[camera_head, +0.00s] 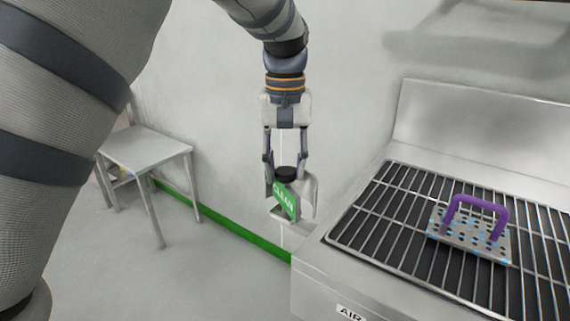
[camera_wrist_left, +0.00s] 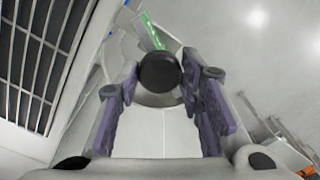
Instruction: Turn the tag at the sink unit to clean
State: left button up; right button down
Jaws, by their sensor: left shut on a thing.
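A green tag (camera_head: 285,200) reading CLEAN sits tilted on a small pale bracket (camera_head: 309,197) beside the left edge of the steel unit (camera_head: 312,255). A black round knob (camera_head: 285,172) is just above the tag. My left gripper (camera_head: 284,170) points down with its fingers on either side of the knob, shut on it. In the left wrist view the knob (camera_wrist_left: 160,72) is between the fingertips (camera_wrist_left: 160,85), with the green tag (camera_wrist_left: 150,32) seen edge-on beyond it. My right gripper is not in view.
The unit's wire rack (camera_head: 385,212) bears a perforated metal plate with a purple handle (camera_head: 478,203). An AIR label (camera_head: 350,313) is on the unit's front. A small table (camera_head: 148,148) stands at left. A wall rises close behind the gripper. Floor between table and unit is clear.

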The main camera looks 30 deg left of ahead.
pick_arm(q)
jog(key=n, duration=0.5)
jog(key=shift+d+n, duration=0.1)
jog(key=shift+n, duration=0.3)
dwell(0.4)
jog(key=o, duration=1.2)
jog(key=shift+c, duration=0.2)
notch_tip(320, 180, up, 12)
